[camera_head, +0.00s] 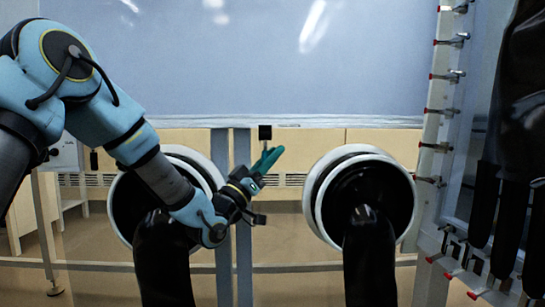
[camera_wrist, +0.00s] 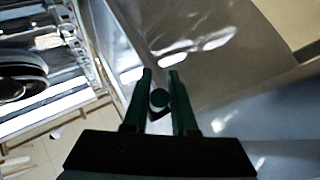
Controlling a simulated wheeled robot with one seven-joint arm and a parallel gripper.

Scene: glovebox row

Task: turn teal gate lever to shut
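My gripper (camera_head: 272,157) has dark green fingers and reaches up and right in front of the grey posts, between the two round ports. In the wrist view, the fingers (camera_wrist: 159,75) stand apart with a round dark teal knob between them, which looks like the end of the teal gate lever (camera_wrist: 159,98). A narrow gap seems to show beside the knob, so I see no firm grip. A small black block (camera_head: 265,132) sits just above the fingers in the head view. The lever's shaft is hidden there by my gripper, and its angle cannot be told.
Black-gloved round ports stand left (camera_head: 120,205) and right (camera_head: 318,200) of my gripper. A large pale window panel (camera_head: 270,60) is behind. A white frame with red-tipped clamps (camera_head: 435,115) and hanging black gloves (camera_head: 520,130) is at the right.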

